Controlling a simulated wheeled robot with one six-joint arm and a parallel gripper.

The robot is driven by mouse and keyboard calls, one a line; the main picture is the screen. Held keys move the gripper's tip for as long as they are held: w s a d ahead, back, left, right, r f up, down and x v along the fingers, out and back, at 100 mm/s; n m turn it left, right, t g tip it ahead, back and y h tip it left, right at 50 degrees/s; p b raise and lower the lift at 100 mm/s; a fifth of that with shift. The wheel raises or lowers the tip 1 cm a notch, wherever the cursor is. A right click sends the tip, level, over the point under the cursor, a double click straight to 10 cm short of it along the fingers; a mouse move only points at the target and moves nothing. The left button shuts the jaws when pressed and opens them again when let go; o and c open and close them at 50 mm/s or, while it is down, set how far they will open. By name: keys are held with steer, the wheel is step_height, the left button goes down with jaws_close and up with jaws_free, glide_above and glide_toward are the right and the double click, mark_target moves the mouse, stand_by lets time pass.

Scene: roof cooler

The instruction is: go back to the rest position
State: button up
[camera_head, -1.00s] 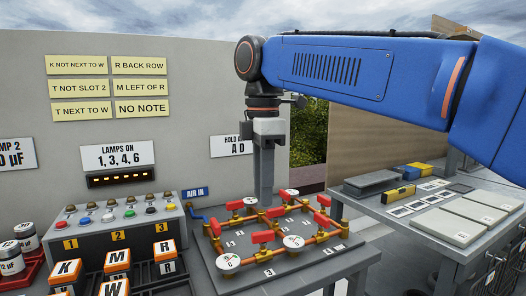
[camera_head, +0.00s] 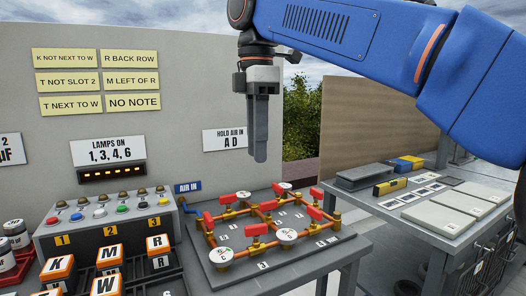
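My gripper (camera_head: 259,128) hangs from the blue arm, pointing down, in front of the wall and above the back of the valve board. Its long grey fingers look close together, but I see them edge-on and cannot tell if there is a gap. No object shows at the fingertips. The valve board (camera_head: 222,281) has brass pipes, several red-handled valves (camera_head: 257,230) and round white gauges (camera_head: 219,255). The gripper is clear of the board and touches nothing.
A switch box (camera_head: 107,225) with coloured buttons stands at left. Lettered orange-topped blocks (camera_head: 107,257) sit in a dark rack before it. The air above the board is free.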

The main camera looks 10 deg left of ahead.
steer(key=s+d+f+m+t, duration=0.1)
steer(key=d+f+m, duration=0.45)
steer(key=d, duration=0.45)
steer(key=s+d+f+m+t, duration=0.1)
steer(key=d+f+m, duration=0.5)
steer(key=d, duration=0.5)
steer(key=s+d+f+m+t, duration=0.1)
steer(key=s+d+f+m, duration=0.2)
steer(key=f, duration=0.5)
steer(key=s+d+f+m+t, duration=0.1)
steer(key=s+d+f+m, duration=0.3)
steer(key=f, duration=0.5)
steer(key=s+d+f+m, duration=0.4)
steer(key=s+d+f, duration=0.2)
steer(key=d+f, duration=0.2)
steer(key=shift+s+d+f+t, duration=0.2)
steer(key=shift+f+t, duration=0.1)
steer(key=shift+t, duration=0.1)
steer(key=shift+o, duration=0.6)
